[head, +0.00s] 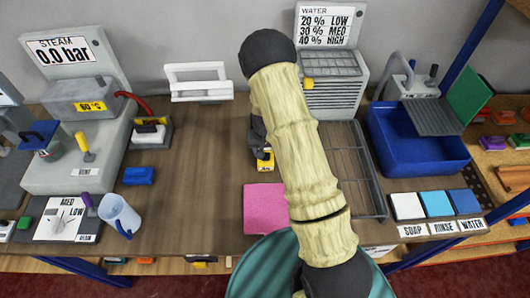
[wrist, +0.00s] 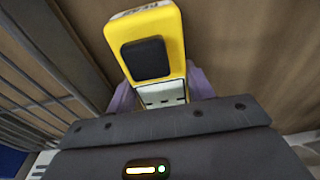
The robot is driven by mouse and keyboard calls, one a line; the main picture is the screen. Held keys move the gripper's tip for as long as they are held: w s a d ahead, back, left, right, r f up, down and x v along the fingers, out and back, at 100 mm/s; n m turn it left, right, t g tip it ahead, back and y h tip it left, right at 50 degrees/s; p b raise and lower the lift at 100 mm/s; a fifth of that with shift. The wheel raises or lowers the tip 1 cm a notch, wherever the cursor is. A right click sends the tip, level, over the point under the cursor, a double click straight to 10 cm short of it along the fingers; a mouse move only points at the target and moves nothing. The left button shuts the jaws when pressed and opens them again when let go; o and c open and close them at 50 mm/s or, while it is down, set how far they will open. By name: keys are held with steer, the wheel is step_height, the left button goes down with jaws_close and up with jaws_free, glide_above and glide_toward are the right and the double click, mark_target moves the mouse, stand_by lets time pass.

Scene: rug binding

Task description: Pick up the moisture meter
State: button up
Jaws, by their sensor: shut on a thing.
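The moisture meter is a yellow device (wrist: 170,27) with a dark square panel, seen close up in the wrist view. My gripper (wrist: 162,95) is shut on it, with purple-grey fingers on either side of its lower part. In the head view the yellow end of the meter (head: 264,160) shows just left of my arm, above the brown table. My arm hides most of my gripper there. I cannot tell whether the meter touches the table.
A pink pad (head: 265,208) lies just below the meter in the head view. A wire rack (head: 361,165) stands right of my arm, and a blue basin (head: 412,145) beyond it. The table (head: 200,190) is clear between mug and pad.

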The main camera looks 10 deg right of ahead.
steer(key=shift+r, duration=0.1)
step_height(320, 180, up, 10)
steer(key=shift+f+b, duration=0.1)
steer(key=shift+b, duration=0.95)
steer(key=shift+w, duration=0.1)
